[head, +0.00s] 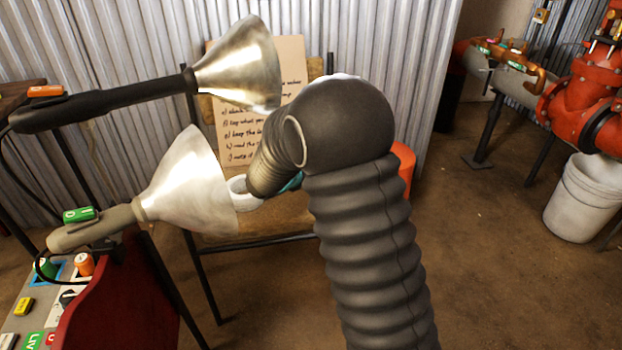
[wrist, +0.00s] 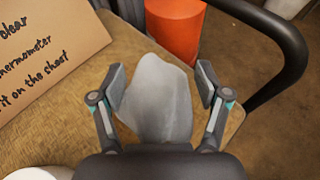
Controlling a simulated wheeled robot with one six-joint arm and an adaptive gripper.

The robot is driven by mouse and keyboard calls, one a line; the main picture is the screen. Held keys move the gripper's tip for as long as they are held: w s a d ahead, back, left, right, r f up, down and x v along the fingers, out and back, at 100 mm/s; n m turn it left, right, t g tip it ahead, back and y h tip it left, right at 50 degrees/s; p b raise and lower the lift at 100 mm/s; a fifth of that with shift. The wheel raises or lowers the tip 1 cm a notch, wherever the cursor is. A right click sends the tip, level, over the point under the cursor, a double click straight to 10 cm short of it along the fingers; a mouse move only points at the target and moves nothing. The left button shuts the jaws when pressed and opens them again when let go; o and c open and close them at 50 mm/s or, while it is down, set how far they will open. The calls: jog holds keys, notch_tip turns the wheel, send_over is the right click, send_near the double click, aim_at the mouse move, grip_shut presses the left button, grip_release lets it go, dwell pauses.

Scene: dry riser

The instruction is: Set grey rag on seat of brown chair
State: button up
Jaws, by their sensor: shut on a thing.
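A grey rag (wrist: 158,100) hangs between the two fingers of my gripper (wrist: 161,84), which is shut on it in the wrist view. The rag is over the tan-brown seat of the brown chair (wrist: 55,125); I cannot tell whether it touches the seat. In the head view the chair seat (head: 270,222) shows behind my arm. My arm hides most of the gripper there, with only a teal bit showing, and the rag is hidden.
A cardboard sign (wrist: 42,50) leans at the chair's back. An orange cylinder (wrist: 175,28) stands beyond the rag. A black tube (wrist: 290,45) curves at the right. Two metal cones (head: 240,65) (head: 190,185) stand left of my arm. A white bucket (head: 585,200) stands right.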

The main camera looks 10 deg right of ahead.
jog(key=shift+w+a+f, duration=0.35)
jog(key=shift+w+f, duration=0.05)
jog(key=shift+w, duration=0.15)
jog(key=shift+f+b, duration=0.4)
jog(key=shift+f, duration=1.6)
jog(key=shift+f, duration=0.2)
jog(key=o, duration=1.1)
jog(key=shift+o, duration=0.2)
jog(key=shift+r, duration=0.1)
